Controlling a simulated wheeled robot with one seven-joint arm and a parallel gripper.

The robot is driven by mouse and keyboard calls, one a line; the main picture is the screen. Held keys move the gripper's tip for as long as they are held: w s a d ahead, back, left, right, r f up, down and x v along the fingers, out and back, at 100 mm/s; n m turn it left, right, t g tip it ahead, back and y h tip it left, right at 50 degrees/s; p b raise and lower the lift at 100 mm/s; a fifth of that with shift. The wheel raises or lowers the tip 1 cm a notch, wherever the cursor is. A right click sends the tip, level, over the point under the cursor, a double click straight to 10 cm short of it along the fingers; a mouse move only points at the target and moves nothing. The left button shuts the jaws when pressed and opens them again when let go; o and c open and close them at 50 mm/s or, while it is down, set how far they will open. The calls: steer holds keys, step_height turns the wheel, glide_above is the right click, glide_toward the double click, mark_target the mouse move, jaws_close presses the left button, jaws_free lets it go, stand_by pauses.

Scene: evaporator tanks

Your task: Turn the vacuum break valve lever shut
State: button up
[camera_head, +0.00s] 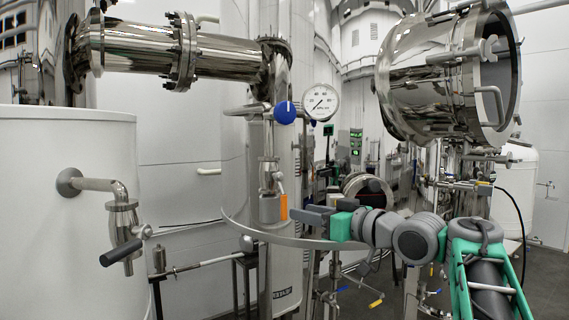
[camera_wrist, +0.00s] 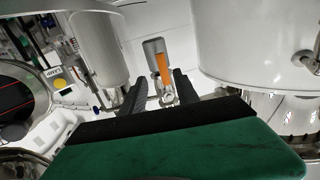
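An orange lever (camera_head: 283,207) hangs roughly upright beside a steel valve (camera_head: 268,175) on the tall pipe in the middle of the head view. I take it to be the vacuum break valve lever. My gripper (camera_head: 300,214) is just to its right, pointing left at it. In the wrist view the orange lever (camera_wrist: 162,66) shows between my two dark fingers (camera_wrist: 158,85), with a gap on each side. The fingers are open and hold nothing. Whether the lever lies within the fingertips or just beyond them I cannot tell.
A blue knob (camera_head: 285,112) and a pressure gauge (camera_head: 320,102) sit above my gripper. A curved steel rim (camera_head: 290,240) runs below it. A white tank (camera_head: 70,220) with a black-handled valve (camera_head: 120,252) stands left. A large open steel vessel (camera_head: 430,80) is upper right.

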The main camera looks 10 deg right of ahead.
mark_target(284, 197)
steer(key=shift+n+y, duration=0.3)
steer(key=w+a, duration=0.1)
steer(key=w+a+r+p, duration=0.1)
steer(key=w, duration=0.1)
steer(key=w+a+r+p, duration=0.1)
steer(key=w+a, duration=0.1)
steer(key=shift+w+r, duration=0.15)
steer(key=shift+w+a, duration=0.2)
steer(key=shift+w, duration=0.15)
jaws_close()
stand_by(0.8)
